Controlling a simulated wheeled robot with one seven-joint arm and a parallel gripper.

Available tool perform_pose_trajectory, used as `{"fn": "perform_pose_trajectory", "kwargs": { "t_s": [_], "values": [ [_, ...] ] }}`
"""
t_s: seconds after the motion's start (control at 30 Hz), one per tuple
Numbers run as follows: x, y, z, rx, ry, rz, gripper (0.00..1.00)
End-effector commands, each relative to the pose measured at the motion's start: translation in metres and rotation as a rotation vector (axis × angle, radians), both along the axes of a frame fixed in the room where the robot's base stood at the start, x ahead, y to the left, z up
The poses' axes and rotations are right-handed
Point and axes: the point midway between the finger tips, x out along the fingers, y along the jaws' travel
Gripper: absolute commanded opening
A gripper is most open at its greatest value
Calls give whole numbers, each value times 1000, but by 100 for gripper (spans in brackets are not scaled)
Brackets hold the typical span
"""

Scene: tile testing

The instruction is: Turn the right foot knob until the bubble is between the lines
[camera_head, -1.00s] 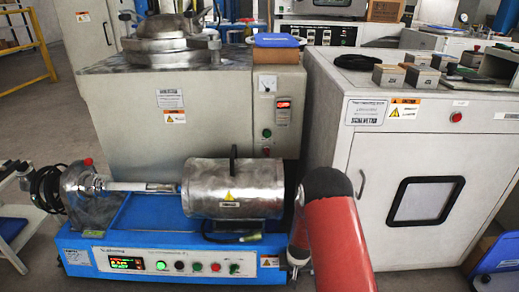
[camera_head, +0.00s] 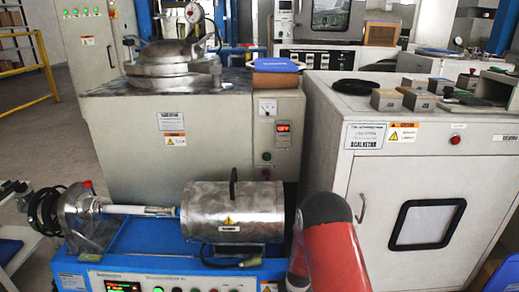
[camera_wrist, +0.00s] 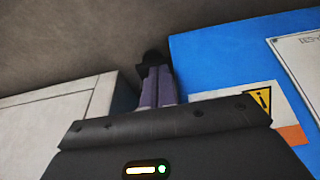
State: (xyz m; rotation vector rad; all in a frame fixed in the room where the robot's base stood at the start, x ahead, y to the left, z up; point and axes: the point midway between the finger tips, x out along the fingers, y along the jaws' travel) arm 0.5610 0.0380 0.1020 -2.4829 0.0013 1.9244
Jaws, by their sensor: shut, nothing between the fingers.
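The blue-based test machine (camera_head: 140,235) with a metal cylinder (camera_head: 233,210) stands low in the head view; its lower front is cut off by the frame. A blue panel with a yellow warning label (camera_wrist: 262,100) shows at the right of the wrist view, likely the same machine. My gripper (camera_wrist: 155,85) is shut, its fingers together beside the panel's left edge. A dark shape sits at the fingertips; I cannot tell whether it is the tips or a knob. I cannot make out the right foot knob, the bubble or its lines in either view.
A white cabinet (camera_head: 375,210) with a dark-framed window stands right of my red arm. A grey machine (camera_head: 200,150) stands behind the blue one. In the wrist view a pale box-like surface (camera_wrist: 60,115) lies left of my fingers, with grey floor (camera_wrist: 60,45) beyond.

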Motion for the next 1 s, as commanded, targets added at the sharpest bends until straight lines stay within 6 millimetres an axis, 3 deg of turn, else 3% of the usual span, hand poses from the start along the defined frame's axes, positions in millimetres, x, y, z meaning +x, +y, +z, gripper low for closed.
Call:
{"fn": "perform_pose_trajectory", "kwargs": {
  "t_s": [0.5,1.0],
  "values": [
    [0,0,58,0,1,1,0],
    [-1,1,58,2,4,1,0]
  ]
}}
